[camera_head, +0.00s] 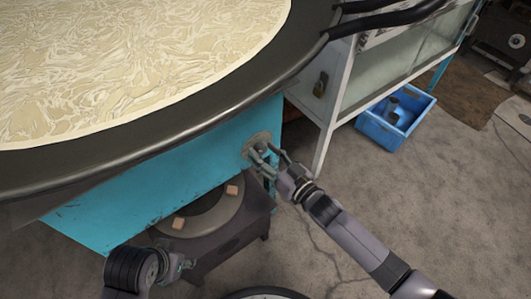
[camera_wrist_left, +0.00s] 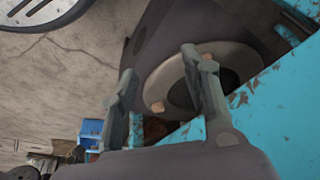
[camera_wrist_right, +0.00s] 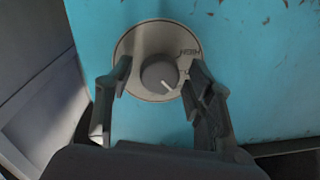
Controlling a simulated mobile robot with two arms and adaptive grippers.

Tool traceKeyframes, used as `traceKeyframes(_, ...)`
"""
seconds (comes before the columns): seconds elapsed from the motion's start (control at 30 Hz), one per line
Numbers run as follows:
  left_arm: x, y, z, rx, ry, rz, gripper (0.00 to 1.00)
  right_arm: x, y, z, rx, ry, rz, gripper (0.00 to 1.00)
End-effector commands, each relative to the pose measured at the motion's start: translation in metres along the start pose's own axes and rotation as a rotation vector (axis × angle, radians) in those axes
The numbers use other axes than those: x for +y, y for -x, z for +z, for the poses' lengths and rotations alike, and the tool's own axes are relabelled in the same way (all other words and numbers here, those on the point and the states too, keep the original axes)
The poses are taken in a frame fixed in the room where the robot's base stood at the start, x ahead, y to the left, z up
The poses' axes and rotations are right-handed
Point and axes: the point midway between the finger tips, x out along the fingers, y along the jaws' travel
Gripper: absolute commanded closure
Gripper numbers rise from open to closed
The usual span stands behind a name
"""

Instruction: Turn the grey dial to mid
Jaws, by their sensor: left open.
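The grey dial (camera_wrist_right: 159,75) is a round knob on a round metal plate (camera_wrist_right: 130,48) set in the turquoise panel. In the right wrist view its pale pointer line points to the lower right, and lettering that looks like HIGH is at the plate's upper right. My right gripper (camera_wrist_right: 157,72) is open, with one finger on each side of the dial and a small gap showing on both sides. In the head view the right gripper (camera_head: 270,158) is at the plate. My left gripper (camera_wrist_left: 160,62) is open and empty, low by the dark burner (camera_wrist_left: 178,85).
A wide pan (camera_head: 180,115) of pale, wrinkled milk overhangs the turquoise panel (camera_head: 150,195). The burner (camera_head: 212,212) stands below it. A glass-sided cabinet (camera_head: 320,100) and a blue crate (camera_head: 378,135) are at the right. The concrete floor at the lower right is clear.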

Motion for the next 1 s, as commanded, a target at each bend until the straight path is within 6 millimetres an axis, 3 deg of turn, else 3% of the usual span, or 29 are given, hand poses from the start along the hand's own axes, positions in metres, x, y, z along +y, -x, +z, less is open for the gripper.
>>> traceKeyframes(0.6, 0.0, 0.0, 0.0, -0.001, 0.0, 0.0, 0.58, 0.0, 0.0, 0.0, 0.0, 0.0, 0.0, 0.94)
traceKeyframes(0.87, 0.0, -0.002, 0.0, 0.0, 0.0, 0.001, 0.58, 0.0, 0.0, -0.001, -0.002, 0.033, 0.0, 0.94)
traceKeyframes(1.0, 0.001, -0.024, -0.001, -0.011, -0.002, 0.003, 0.58, -0.001, 0.0, -0.002, -0.006, 0.098, 0.001, 0.94)
